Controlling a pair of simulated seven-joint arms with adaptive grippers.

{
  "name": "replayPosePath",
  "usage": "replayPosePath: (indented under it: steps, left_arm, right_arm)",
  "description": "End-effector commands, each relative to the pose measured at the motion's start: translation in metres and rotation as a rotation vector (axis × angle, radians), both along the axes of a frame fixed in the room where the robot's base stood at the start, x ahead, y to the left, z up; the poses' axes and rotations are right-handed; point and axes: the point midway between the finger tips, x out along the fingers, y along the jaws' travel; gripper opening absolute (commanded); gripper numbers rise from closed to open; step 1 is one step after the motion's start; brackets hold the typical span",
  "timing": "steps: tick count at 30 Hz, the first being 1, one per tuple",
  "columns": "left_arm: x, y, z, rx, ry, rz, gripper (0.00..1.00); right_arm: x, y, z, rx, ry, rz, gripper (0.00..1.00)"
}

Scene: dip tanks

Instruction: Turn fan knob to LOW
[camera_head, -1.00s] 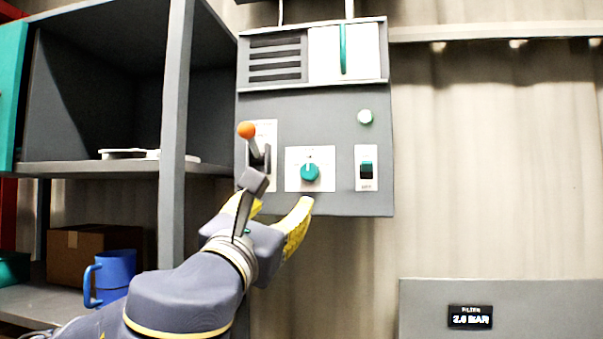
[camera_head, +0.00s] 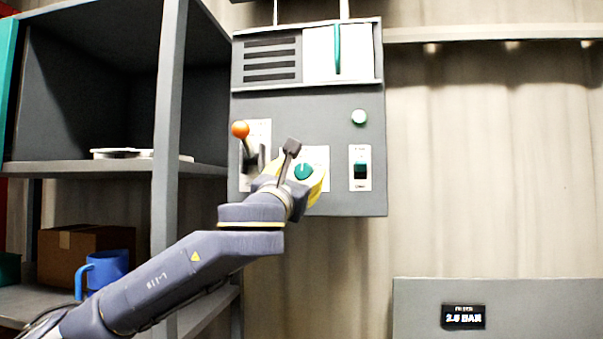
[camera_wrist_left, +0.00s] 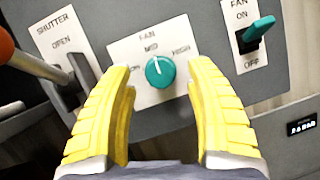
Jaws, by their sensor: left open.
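The teal fan knob (camera_head: 303,172) sits on a white plate on the grey control panel (camera_head: 325,115). In the left wrist view the knob (camera_wrist_left: 160,71) shows between my fingers, with MID above it, HIGH to its right and a partly hidden LOW label to its left. Its white mark points up toward MID. My left gripper (camera_wrist_left: 163,85) is open, its yellow fingers on both sides of the knob with gaps visible; contact cannot be told. In the head view my left gripper (camera_head: 312,180) is at the knob, partly hidden by its wrist.
The orange-tipped shutter lever (camera_head: 241,130) is just left of the knob. The fan ON/OFF switch (camera_head: 360,169) is to the right, below a pale round button (camera_head: 359,117). A shelf (camera_head: 120,167) stands at left with a blue mug (camera_head: 107,268) and cardboard box (camera_head: 72,250).

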Motion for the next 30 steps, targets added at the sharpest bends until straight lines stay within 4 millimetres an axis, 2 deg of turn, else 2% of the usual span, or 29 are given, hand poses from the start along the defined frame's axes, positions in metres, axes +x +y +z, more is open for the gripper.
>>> replayPosePath:
  steps: [6,19,30]
  left_arm:
    - [0.012,-0.004,0.005,-0.001,-0.001,-0.001,0.55]
    - [0.015,-0.005,0.006,0.0,0.0,0.0,0.55]
    - [0.015,-0.005,0.006,0.0,0.0,0.0,0.12]
  right_arm:
    - [0.0,0.0,0.0,0.0,0.0,0.0,0.44]
    - [0.001,0.0,0.0,0.0,-0.001,0.0,0.44]
    - [0.001,-0.001,0.0,-0.001,-0.001,0.0,0.44]
